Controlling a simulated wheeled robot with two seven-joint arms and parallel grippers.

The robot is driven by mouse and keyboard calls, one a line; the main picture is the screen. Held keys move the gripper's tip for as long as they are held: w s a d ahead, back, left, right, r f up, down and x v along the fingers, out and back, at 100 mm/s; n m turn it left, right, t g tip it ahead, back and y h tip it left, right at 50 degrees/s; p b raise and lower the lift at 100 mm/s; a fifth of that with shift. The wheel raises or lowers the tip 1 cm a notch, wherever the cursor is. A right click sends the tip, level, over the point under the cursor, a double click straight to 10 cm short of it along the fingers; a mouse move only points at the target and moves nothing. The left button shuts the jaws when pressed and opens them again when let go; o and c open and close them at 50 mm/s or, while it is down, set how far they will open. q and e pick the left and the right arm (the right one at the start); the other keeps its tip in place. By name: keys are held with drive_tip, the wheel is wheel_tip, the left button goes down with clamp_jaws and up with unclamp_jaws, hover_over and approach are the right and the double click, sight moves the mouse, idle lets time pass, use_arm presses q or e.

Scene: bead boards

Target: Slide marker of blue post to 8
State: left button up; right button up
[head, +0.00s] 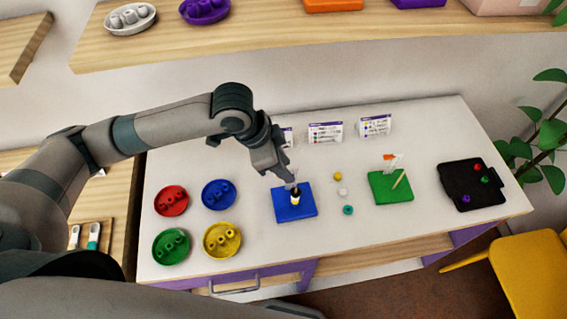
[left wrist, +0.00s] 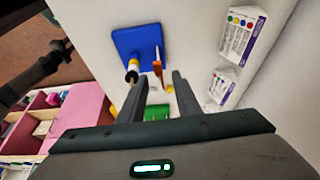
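The blue board (head: 281,210) lies on the white table, with an upright post carrying stacked black, white and yellow beads (head: 295,197). In the left wrist view the blue board (left wrist: 133,42) shows with its bead stack (left wrist: 132,72), and an orange marker (left wrist: 157,66) stands beside the stack. In the head view my left gripper hides that marker. My left gripper (head: 290,182) is above the board's far edge. Its fingers (left wrist: 160,82) are apart with the marker ahead of the gap, not visibly gripped. A dark arm part of mine (left wrist: 52,62) shows at the left; its fingers are unclear.
The green board (head: 378,195) stands to the right with an orange-white marker and a stick. Loose yellow, white and teal beads (head: 348,210) lie between the boards. Bead dishes (head: 172,200) are left, a black tray (head: 456,196) right, and printed cards (head: 325,132) behind.

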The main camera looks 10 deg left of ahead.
use_arm(q)
drive_tip(key=shift+c, duration=0.9)
clamp_jaws()
drive_tip(key=shift+f, duration=0.4)
drive_tip(key=shift+o, duration=1.1)
unclamp_jaws()
drive_tip(key=shift+r+p, duration=0.1)
drive_tip(key=shift+p, duration=0.2)
